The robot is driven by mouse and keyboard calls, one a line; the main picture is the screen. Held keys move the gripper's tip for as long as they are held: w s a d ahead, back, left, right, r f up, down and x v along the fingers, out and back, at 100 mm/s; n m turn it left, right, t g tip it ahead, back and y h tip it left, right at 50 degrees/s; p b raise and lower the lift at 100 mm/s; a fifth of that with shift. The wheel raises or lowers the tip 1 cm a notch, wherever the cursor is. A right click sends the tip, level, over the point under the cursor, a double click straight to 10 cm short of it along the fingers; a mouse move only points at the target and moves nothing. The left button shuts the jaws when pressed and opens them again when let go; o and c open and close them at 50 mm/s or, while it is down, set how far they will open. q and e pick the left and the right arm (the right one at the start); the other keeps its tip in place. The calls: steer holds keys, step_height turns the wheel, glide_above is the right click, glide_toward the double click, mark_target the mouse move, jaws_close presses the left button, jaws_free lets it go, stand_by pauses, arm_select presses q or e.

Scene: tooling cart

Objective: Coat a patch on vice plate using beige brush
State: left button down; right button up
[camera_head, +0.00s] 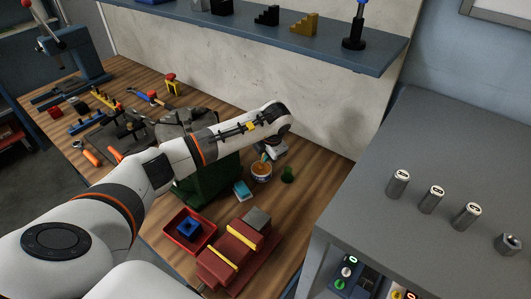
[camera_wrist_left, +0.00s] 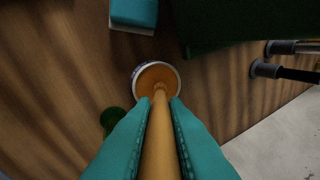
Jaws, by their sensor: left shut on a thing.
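My left gripper (camera_head: 265,157) points down over a small white-and-blue cup (camera_head: 261,172) on the wooden bench. In the left wrist view its teal fingers (camera_wrist_left: 161,106) are shut on the beige brush (camera_wrist_left: 160,148). The brush's far end is over or in the orange contents of the cup (camera_wrist_left: 148,76); its bristles are hidden, and I cannot tell how deep it sits. The red vice (camera_head: 222,268), with yellow strips and a grey block (camera_head: 257,218), stands nearer in the head view, apart from the gripper. My right gripper is not in view.
A teal box (camera_head: 242,190) and a small green object (camera_head: 288,174) flank the cup. A red tray (camera_head: 182,233) holds a blue part. A dark green block (camera_head: 205,187) stands behind my arm. A grey cabinet (camera_head: 430,160) stands right; tools lie at the bench's far left.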

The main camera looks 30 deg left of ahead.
arm_select(q)
steer(key=shift+r+p, duration=0.4)
steer(key=shift+r, duration=0.45)
steer(key=shift+r+p, duration=1.35)
steer(key=shift+r, duration=1.25)
